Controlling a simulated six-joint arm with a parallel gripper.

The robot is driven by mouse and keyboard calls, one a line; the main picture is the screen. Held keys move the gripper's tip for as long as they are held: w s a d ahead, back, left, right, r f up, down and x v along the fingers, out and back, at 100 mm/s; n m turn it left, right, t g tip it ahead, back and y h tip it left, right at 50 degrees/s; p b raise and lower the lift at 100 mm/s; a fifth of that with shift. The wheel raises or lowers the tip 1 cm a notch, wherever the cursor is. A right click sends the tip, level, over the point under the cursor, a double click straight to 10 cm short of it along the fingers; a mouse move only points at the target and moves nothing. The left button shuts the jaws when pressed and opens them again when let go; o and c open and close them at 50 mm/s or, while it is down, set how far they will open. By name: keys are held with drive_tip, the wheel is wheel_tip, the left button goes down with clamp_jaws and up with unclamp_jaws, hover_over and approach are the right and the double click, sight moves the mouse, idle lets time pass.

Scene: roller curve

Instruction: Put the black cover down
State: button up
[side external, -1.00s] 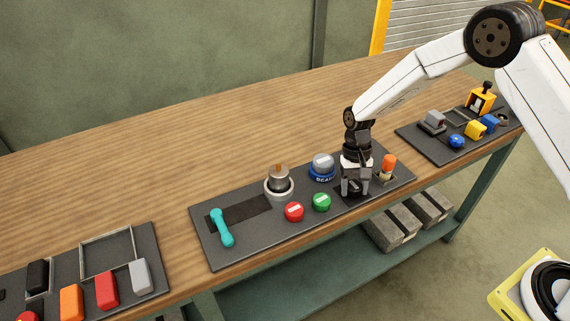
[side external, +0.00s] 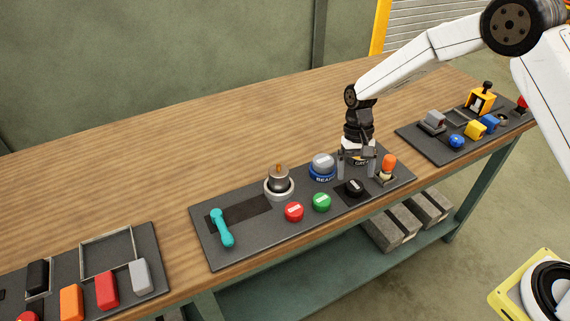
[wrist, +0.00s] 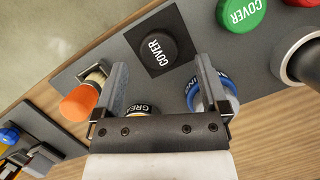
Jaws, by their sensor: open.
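The black cover (side external: 354,188) is a round cap with a white label, sitting on a dark square on the grey board. My gripper (side external: 356,172) is open and empty, just behind and above the cover. In the wrist view my gripper's fingers (wrist: 160,85) are spread wide, and the cover lies beyond their tips, apart from them.
A blue-ringed container (side external: 322,167) and an orange-topped piece (side external: 388,165) stand close on either side of my gripper. Another labelled container (wrist: 140,111) is partly hidden beneath it. Green (side external: 321,202) and red (side external: 294,211) covers lie to the left.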

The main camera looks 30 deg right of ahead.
drive_tip(key=a+v, duration=0.1)
drive_tip(key=v, duration=0.6)
drive_tip(key=shift+d+r, duration=0.25)
drive_tip(key=shift+d, duration=0.3)
drive_tip(key=s+d+r+n+t, duration=0.1)
drive_tip(key=s+d+n+t, duration=0.1)
drive_tip(key=s, duration=0.7)
drive_tip(key=s+d+n+t+h, duration=0.1)
drive_tip(key=s+t, duration=0.3)
drive_tip(key=s, duration=0.6)
drive_tip(key=shift+d+r+n, duration=0.4)
drive_tip(key=shift+d+n, duration=0.2)
drive_tip(key=shift+n, duration=0.1)
